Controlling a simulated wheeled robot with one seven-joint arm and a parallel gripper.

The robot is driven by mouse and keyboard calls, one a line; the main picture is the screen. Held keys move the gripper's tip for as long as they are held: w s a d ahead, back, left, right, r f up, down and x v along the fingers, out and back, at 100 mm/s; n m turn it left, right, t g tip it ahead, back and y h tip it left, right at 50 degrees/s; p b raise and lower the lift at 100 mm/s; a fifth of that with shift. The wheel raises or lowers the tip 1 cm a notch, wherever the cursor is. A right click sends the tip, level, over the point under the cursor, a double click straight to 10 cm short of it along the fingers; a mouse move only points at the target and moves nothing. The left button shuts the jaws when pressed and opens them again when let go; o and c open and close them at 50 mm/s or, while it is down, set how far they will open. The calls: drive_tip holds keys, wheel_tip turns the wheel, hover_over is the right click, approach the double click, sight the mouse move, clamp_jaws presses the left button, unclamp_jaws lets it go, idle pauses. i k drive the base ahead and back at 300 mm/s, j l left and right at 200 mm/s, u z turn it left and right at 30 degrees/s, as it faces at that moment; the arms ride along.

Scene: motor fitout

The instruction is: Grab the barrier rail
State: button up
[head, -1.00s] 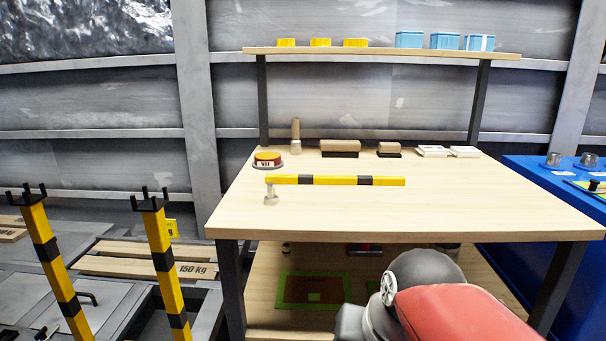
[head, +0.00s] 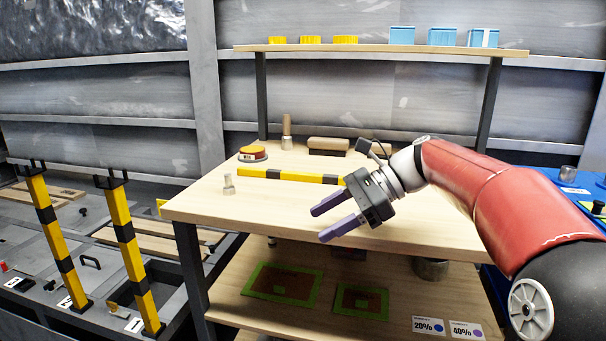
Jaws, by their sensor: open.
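The barrier rail (head: 257,172) is a yellow bar with black bands. It lies across the wooden bench top (head: 200,201), and its right part is hidden behind my gripper and arm. My gripper (head: 328,220) has two purple fingers, spread apart with nothing between them. It is in front of the rail's right part, near the bench's front edge, with its fingers pointing left and toward the viewer. I cannot tell its exact height above the bench. Two striped posts with forked tops, a left one (head: 52,232) and a right one (head: 129,249), stand left of the bench.
A small metal peg (head: 228,185) stands near the rail's left end. A round wax tin (head: 252,153) and brushes (head: 327,144) are behind it. A shelf (head: 380,48) with yellow and blue boxes spans the back. The bench's left front is clear.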

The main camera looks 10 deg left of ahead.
sight(298, 176)
drive_tip(key=i, duration=0.85)
